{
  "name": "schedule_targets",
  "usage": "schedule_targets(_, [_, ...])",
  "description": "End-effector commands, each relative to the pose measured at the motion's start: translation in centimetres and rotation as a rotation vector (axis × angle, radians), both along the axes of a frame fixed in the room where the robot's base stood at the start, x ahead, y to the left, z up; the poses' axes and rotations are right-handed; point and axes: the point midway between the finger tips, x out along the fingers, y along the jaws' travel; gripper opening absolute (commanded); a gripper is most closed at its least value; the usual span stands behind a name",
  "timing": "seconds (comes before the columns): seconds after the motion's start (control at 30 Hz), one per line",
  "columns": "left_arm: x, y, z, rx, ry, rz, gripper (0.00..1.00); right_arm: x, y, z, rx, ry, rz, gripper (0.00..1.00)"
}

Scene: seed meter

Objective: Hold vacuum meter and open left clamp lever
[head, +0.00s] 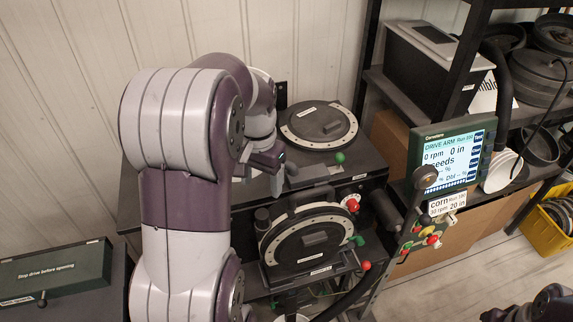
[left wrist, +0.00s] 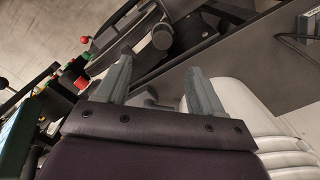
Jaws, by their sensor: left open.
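A dark round vacuum meter (head: 303,243) stands upright on the front of the black machine. A second dark disc (head: 318,125) with a pale rim lies on top of it. Small levers with red (head: 353,205) and green (head: 360,241) knobs sit at the upright meter's right edge. I cannot tell which part is the left clamp lever. My left gripper (head: 283,178) is open above the upright meter, apart from it. In the left wrist view its fingers (left wrist: 160,88) are spread with nothing held. A part of my right arm shows at the bottom right; its fingers are not clear.
A display screen (head: 452,155) stands right of the machine, near a black ball-topped post (head: 425,178). A dark green box (head: 55,276) is at lower left. Shelves (head: 460,70) with bins and a yellow crate (head: 556,222) are at right. Open floor lies at lower right.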

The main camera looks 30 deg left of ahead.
Motion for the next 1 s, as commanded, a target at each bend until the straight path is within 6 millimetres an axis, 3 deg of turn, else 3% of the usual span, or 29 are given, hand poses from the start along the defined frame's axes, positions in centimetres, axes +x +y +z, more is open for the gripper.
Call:
schedule_targets(0.03, [0.0, 0.0, -2.3, 0.000, -0.001, 0.000, 0.68, 0.0, 0.0, -2.2, 0.000, 0.001, 0.000, 0.00])
schedule_targets(0.1, [0.0, 0.0, -4.2, 0.000, 0.001, 0.001, 0.68, 0.0, 0.0, -3.5, 0.000, 0.001, 0.000, 0.00])
schedule_targets(0.2, [-0.1, -0.1, -5.1, -0.002, 0.005, 0.001, 0.68, 0.0, 0.0, -1.3, 0.000, 0.001, 0.000, 0.00])
schedule_targets(0.4, [-0.1, -0.1, -9.0, -0.001, 0.002, 0.002, 0.68, 0.0, 0.0, -0.2, 0.000, 0.000, 0.000, 0.00])
schedule_targets(0.6, [0.0, 0.0, -10.7, 0.001, -0.002, 0.002, 0.68, 0.0, 0.0, 0.0, 0.000, 0.000, 0.000, 0.00])
schedule_targets(0.8, [0.0, 0.0, -10.8, 0.001, -0.003, 0.002, 0.68, 0.0, 0.0, -0.1, 0.000, 0.000, 0.000, 0.00])
schedule_targets(0.83, [0.0, 0.0, -10.8, 0.001, -0.003, 0.002, 0.64, 0.0, 0.0, -0.1, 0.000, 0.000, 0.000, 0.00])
schedule_targets(0.87, [0.0, 0.0, -10.8, 0.001, -0.003, 0.002, 0.55, 0.0, 0.0, -0.1, 0.000, 0.000, 0.000, 0.00])
schedule_targets(1.0, [0.0, 0.0, -10.8, 0.001, -0.003, 0.002, 0.09, 0.0, 0.0, -0.1, 0.000, 0.000, 0.000, 0.00])
